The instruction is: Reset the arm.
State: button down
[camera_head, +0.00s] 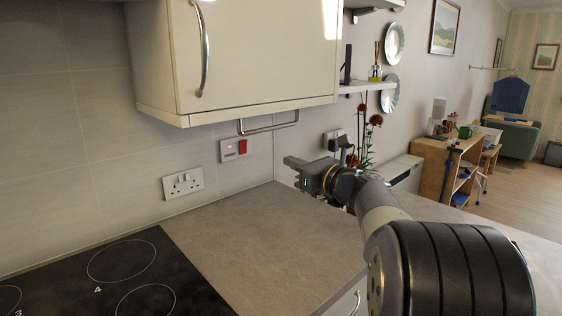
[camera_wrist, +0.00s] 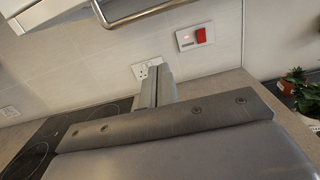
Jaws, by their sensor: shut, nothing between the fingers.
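My arm reaches out from the lower right in the head view. My gripper (camera_head: 290,161) is at its far end, above the grey worktop (camera_head: 270,235) and below the cream wall cabinet (camera_head: 245,55). In the wrist view my gripper (camera_wrist: 157,72) points toward the tiled wall, with its two fingers together. It is shut and empty. It appears apart from the wall and the worktop.
A black hob (camera_head: 120,280) lies at the lower left. A metal rail (camera_head: 270,122) hangs under the cabinet. Sockets (camera_head: 183,184) and a red switch (camera_head: 243,147) are on the wall. Red flowers (camera_head: 375,120) stand behind my arm. Open floor (camera_head: 520,195) shows at the right.

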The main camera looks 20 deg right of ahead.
jog(key=shift+v, duration=1.15)
jog(key=w+a+r+p, duration=0.4)
jog(key=w+p, duration=0.2)
jog(key=w, duration=0.4)
jog(key=shift+r, duration=0.25)
jog(key=shift+a, duration=0.1)
